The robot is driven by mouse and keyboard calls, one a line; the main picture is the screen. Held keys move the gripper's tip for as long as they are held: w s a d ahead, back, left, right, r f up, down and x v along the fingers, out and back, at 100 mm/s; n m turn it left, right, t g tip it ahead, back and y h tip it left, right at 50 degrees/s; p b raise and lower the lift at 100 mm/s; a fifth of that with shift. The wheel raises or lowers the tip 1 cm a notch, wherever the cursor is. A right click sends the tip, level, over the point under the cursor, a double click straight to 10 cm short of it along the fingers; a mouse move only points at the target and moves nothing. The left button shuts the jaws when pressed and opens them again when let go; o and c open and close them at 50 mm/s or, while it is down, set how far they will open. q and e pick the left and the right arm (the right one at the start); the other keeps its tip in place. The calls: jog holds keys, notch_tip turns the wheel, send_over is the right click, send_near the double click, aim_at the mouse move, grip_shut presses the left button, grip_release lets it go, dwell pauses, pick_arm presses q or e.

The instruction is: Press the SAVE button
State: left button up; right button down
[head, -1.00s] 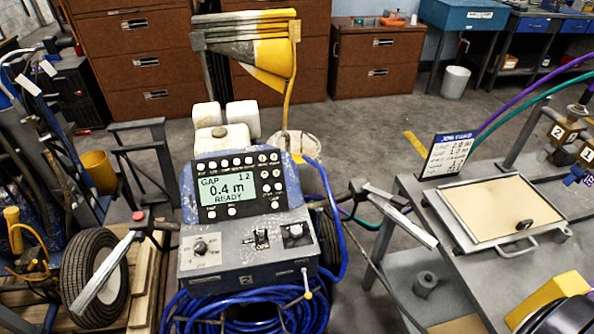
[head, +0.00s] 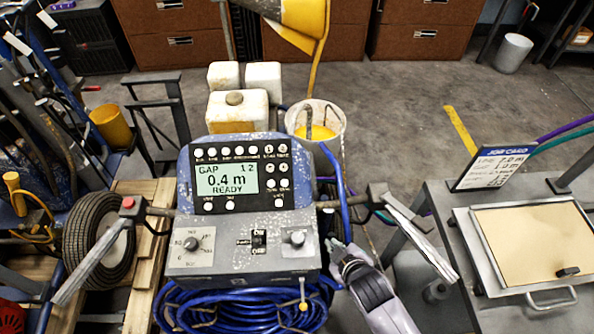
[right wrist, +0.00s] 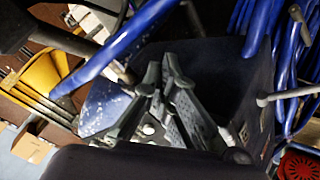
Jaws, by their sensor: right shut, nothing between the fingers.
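The line striper's control panel (head: 240,176) faces me in the head view. Its display (head: 227,185) reads GAP 0.4 m READY, with 1 2 at the top right. Round white buttons sit above, right of and below the display; their labels are too small for me to pick out SAVE. My right gripper (head: 338,246) is shut and empty, low and to the right of the grey switch box (head: 243,243), apart from the buttons. Its fingers also show in the right wrist view (right wrist: 158,80). My left gripper is not in view.
Handlebars with grey grips (head: 422,232) stick out on both sides of the panel. A blue hose (head: 343,185) rises by its right edge, near a paint bucket (head: 316,128). A bench with a job card (head: 490,168) stands to the right. Blue hose coils (head: 235,308) hang below.

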aim_at(285, 183)
jog(key=w+a+r+n+t, duration=0.1)
jog(key=r, duration=0.1)
jog(key=w+a+r+n+t+y, duration=0.1)
jog(key=w+a+r+n, duration=0.1)
jog(key=r, duration=0.1)
jog(key=w+a+r+n+t+y, duration=0.1)
jog(key=w+a+r, duration=0.1)
jog(key=r, duration=0.1)
jog(key=shift+a+r, duration=0.1)
jog(key=shift+r, duration=0.1)
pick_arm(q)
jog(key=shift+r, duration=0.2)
pick_arm(e)
jog(key=a+r+n+t+y, duration=0.2)
jog(key=a+r+n+y, duration=0.2)
jog(key=a+r+n, duration=0.2)
jog(key=shift+w+a+r+n+t, duration=0.3)
jog(key=shift+w+a+r+n, duration=0.1)
jog(key=shift+a+r, duration=0.45)
jog(key=shift+d, duration=0.1)
pick_arm(q)
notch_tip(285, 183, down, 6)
jog(key=b, duration=0.6)
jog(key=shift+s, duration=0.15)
pick_arm(e)
jog(key=shift+w+f, duration=3.05)
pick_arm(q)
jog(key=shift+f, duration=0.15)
pick_arm(e)
jog(key=shift+w+f, duration=0.1)
